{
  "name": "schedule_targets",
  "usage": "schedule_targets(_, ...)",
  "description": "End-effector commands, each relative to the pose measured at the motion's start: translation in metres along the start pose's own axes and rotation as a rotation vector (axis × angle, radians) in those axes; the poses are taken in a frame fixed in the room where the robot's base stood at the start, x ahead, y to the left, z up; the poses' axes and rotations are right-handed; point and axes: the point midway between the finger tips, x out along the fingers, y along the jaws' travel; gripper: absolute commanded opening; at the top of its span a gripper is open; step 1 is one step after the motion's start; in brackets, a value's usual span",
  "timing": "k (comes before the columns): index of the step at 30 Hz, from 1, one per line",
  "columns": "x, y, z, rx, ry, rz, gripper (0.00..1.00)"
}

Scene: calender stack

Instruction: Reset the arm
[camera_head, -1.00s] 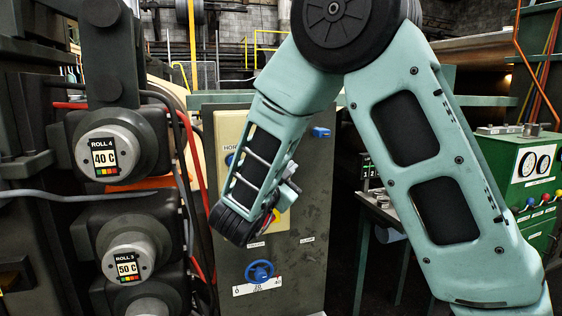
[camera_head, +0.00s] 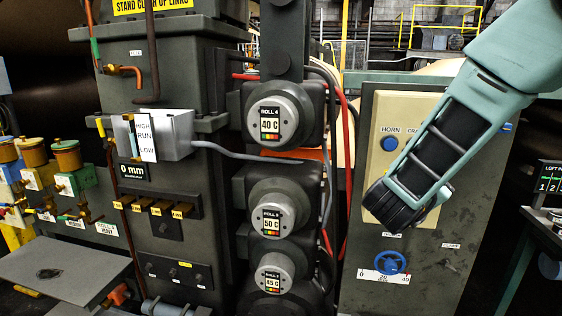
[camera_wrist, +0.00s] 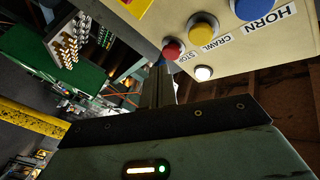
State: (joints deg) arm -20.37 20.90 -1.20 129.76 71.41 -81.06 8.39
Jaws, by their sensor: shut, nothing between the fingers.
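My gripper (camera_wrist: 158,86) shows in the wrist view as narrow grey fingers, together and empty, beyond the dark plate of its green body. They point toward a cream control panel (camera_wrist: 240,55) with a red STOP button (camera_wrist: 172,49), a yellow CRAWL button (camera_wrist: 203,27) and a blue HORN button (camera_wrist: 251,8). I cannot tell whether the fingers touch anything. In the head view my arm reaches down from the upper right, bent in front of the same panel (camera_head: 385,115); the fingers are hidden there.
A blue handwheel (camera_head: 391,263) sits below my arm. Left of it stand stacked roll housings marked ROLL 4 (camera_head: 279,117) and others, with red and grey hoses. A grey HIGH/RUN/LOW box (camera_head: 172,134) juts out further left. The wrist view shows a yellow rail (camera_wrist: 32,118) at left.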

Motion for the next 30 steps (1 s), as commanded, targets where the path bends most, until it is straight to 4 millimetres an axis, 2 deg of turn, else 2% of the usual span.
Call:
schedule_targets(2, -0.019, -0.019, 0.026, -0.011, -0.189, -0.086, 0.00)
schedule_targets(5, -0.059, -0.043, 0.064, -0.065, -0.456, -0.218, 0.00)
schedule_targets(8, -0.113, -0.056, 0.093, -0.155, -0.712, -0.353, 0.00)
schedule_targets(9, -0.137, -0.058, 0.102, -0.201, -0.808, -0.408, 0.00)
schedule_targets(11, -0.174, -0.056, 0.112, -0.284, -0.947, -0.488, 0.00)
schedule_targets(12, -0.200, -0.051, 0.117, -0.346, -1.036, -0.541, 0.00)
schedule_targets(14, -0.237, -0.039, 0.120, -0.451, -1.162, -0.615, 0.00)
schedule_targets(15, -0.261, -0.028, 0.120, -0.529, -1.239, -0.664, 0.00)
schedule_targets(17, -0.293, -0.007, 0.116, -0.658, -1.347, -0.730, 0.00)
schedule_targets(18, -0.313, 0.009, 0.112, -0.751, -1.413, -0.770, 0.00)
schedule_targets(21, -0.348, 0.054, 0.095, -0.999, -1.545, -0.846, 0.00)
schedule_targets(25, -0.368, 0.107, 0.069, -1.293, -1.646, -0.888, 0.00)
schedule_targets(27, -0.370, 0.127, 0.056, -1.413, -1.672, -0.892, 0.00)
schedule_targets(30, -0.370, 0.145, 0.045, -1.526, -1.691, -0.888, 0.00)
